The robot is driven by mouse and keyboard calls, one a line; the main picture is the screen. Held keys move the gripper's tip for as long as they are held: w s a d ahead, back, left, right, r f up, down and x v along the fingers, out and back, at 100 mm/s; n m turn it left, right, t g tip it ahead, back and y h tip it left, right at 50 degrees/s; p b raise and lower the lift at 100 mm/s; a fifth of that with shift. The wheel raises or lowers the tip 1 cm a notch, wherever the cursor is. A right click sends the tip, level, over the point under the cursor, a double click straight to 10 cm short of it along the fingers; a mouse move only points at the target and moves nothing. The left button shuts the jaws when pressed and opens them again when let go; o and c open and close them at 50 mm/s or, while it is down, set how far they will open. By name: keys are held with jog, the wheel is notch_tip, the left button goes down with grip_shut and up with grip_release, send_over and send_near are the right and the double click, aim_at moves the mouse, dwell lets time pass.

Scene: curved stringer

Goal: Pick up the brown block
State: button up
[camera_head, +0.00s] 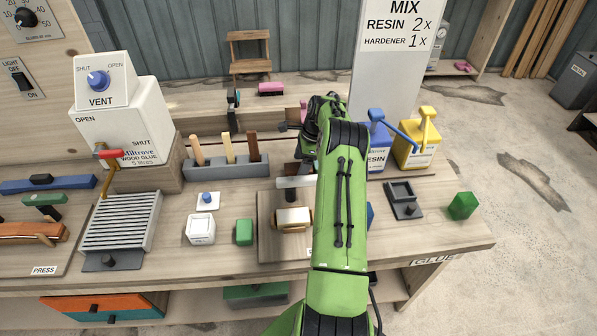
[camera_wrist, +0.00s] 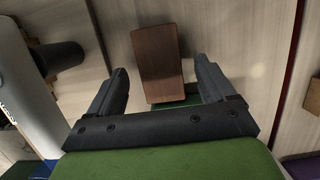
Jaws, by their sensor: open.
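The brown block (camera_wrist: 157,55) is a reddish-brown rectangular block, seen in the wrist view close in front of my gripper. A strip of green surface shows at its near end; I cannot tell how the two meet. My gripper (camera_wrist: 162,75) is open, with one dark finger on the left of the block's near end and one on the right, and a gap on both sides. The block is not held. In the head view my green arm reaches over the bench and hides the gripper; I cannot clearly make out the block there.
The wooden bench (camera_head: 390,248) is crowded. A grey tool rack (camera_head: 225,170), a wood glue container (camera_head: 125,125), a blue resin can (camera_head: 377,160) and a yellow can (camera_head: 413,150) stand around my arm. A dark cylinder (camera_wrist: 57,56) is left of the gripper.

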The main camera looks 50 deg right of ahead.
jog(key=shift+x, duration=0.9)
jog(key=shift+f, duration=0.25)
